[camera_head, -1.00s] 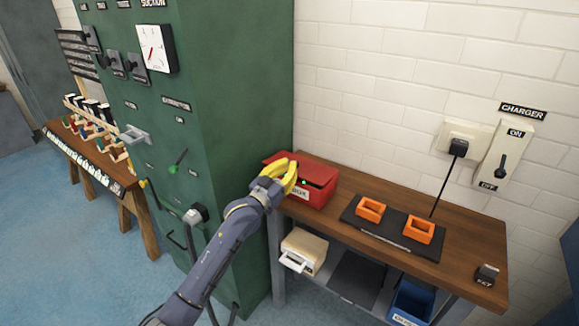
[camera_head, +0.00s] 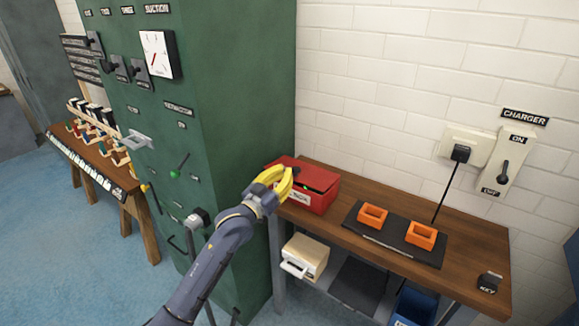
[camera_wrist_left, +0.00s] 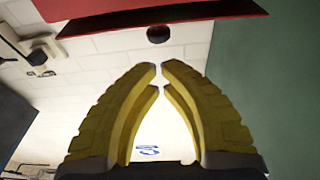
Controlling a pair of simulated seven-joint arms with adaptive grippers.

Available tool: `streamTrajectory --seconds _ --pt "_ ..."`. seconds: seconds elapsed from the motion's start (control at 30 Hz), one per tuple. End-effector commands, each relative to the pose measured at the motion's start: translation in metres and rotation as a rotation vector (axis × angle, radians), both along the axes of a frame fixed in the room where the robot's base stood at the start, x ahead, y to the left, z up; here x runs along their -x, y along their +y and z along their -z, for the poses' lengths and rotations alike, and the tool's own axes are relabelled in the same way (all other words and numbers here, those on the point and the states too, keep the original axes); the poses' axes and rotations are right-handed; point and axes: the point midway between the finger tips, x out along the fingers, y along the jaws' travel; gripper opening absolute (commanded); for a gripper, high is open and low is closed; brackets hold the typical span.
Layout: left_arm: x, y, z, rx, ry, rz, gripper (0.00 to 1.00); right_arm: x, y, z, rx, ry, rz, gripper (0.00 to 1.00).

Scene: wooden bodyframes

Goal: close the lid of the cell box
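The red cell box (camera_head: 322,200) stands at the left end of the wooden bench, with a white label on its front. Its red lid (camera_head: 318,174) lies over the top; a dark strip shows beneath its front edge. Whether it is fully down I cannot tell. My left gripper (camera_head: 290,178), with yellow fingers, is at the left front of the box and covers part of it. In the left wrist view its fingertips (camera_wrist_left: 160,67) nearly meet, with nothing between them. A red surface (camera_wrist_left: 160,12) with a dark round knob (camera_wrist_left: 158,34) is beyond the tips. My right gripper is out of view.
A black mat (camera_head: 395,245) with two orange holders (camera_head: 372,216) lies right of the box. A key block (camera_head: 489,282) sits at the bench's right end. The green cabinet (camera_head: 245,110) stands close on the left. A charger switch (camera_head: 507,165) is on the wall.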

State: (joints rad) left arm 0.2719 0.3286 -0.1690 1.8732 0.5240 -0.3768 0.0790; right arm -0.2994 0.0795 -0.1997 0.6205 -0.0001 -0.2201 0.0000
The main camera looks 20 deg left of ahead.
Motion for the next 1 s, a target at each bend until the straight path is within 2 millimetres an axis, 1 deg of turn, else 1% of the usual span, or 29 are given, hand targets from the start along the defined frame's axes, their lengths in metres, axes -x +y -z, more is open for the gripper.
streamTrajectory --seconds 0.03,0.2,0.37,0.4,0.43,0.47,0.53,0.63,0.7,0.87,1.0 --pt "0.008 0.002 0.005 0.000 0.001 0.000 0.00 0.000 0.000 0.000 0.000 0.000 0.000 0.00" --pt "0.027 0.008 0.017 -0.002 0.000 0.000 0.00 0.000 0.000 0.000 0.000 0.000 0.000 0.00" --pt "0.038 0.011 0.025 0.000 0.000 0.000 0.00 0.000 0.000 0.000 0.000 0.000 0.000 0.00" --pt "0.039 0.012 0.026 0.000 0.000 0.000 0.04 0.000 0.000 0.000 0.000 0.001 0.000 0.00" --pt "0.040 0.012 0.025 0.001 -0.002 0.000 0.00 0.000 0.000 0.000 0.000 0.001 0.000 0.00" --pt "0.041 0.012 0.024 0.001 -0.005 0.000 0.00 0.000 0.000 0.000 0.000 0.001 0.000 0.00" --pt "0.040 0.013 0.013 0.005 -0.018 0.000 0.00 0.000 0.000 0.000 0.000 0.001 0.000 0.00" --pt "0.038 0.013 -0.013 0.014 -0.050 0.001 0.00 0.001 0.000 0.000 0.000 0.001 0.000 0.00" --pt "0.035 0.013 -0.025 0.018 -0.063 0.000 0.00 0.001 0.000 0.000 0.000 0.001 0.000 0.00" --pt "0.025 0.010 -0.028 0.019 -0.063 0.000 0.00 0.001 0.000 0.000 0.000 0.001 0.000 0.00" --pt "0.007 0.005 -0.033 0.019 -0.064 -0.001 0.00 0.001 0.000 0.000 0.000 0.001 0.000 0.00"
